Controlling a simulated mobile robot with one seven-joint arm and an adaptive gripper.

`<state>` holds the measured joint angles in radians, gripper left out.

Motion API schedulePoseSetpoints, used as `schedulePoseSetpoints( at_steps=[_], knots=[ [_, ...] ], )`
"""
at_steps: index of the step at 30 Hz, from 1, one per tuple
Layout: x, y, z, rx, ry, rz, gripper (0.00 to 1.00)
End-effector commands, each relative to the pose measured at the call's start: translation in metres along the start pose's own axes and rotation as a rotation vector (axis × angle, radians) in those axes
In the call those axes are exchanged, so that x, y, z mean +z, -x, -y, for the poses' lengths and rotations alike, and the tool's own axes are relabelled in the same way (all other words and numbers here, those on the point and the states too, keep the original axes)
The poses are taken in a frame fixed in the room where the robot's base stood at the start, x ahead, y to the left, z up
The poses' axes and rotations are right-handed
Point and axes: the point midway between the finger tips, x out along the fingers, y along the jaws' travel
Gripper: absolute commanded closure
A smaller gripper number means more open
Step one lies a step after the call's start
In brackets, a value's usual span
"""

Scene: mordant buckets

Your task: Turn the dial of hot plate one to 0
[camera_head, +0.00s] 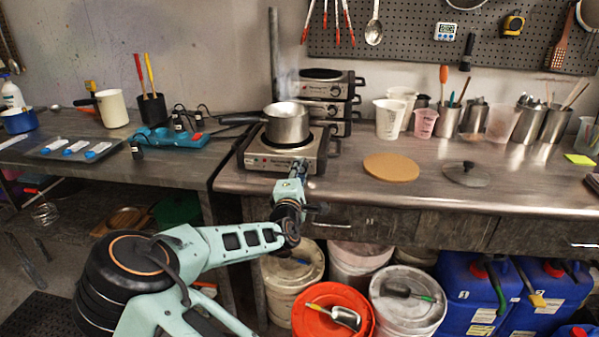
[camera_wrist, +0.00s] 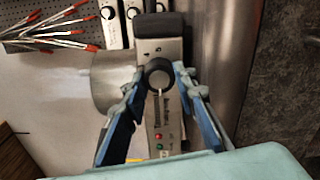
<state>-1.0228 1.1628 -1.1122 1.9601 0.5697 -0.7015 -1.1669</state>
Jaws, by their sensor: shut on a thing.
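The front hot plate (camera_head: 262,160) stands at the left end of the counter with a steel pot (camera_head: 288,125) on it. Its steel front panel (camera_wrist: 166,115) fills the middle of the wrist view, with a red and a green light. The black round dial (camera_wrist: 158,72) sits on that panel, and its white pointer line points down in the wrist picture. My gripper (camera_wrist: 159,74) is shut on the dial, one finger on each side. In the head view my gripper (camera_head: 295,172) is at the panel's front and hides the dial.
Stacked hot plates (camera_head: 325,92) stand behind. The pot's handle reaches left. A cork disc (camera_head: 391,167) and a glass lid (camera_head: 466,174) lie to the right. Lidded buckets (camera_head: 408,300) stand below the counter. The counter right of the hot plate is partly clear.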

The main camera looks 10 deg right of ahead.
Motion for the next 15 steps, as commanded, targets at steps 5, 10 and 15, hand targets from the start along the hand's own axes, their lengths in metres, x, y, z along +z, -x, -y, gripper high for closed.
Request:
schedulePoseSetpoints(
  at_steps=[5,10,15],
  knots=[
    [0.0011,-0.0001,0.0002,-0.001,0.001,0.002,0.62],
    [0.0006,0.0,0.0007,-0.002,0.0,0.001,0.56],
    [0.0001,0.0008,0.0014,-0.003,0.0,0.0,0.56]
  ],
)
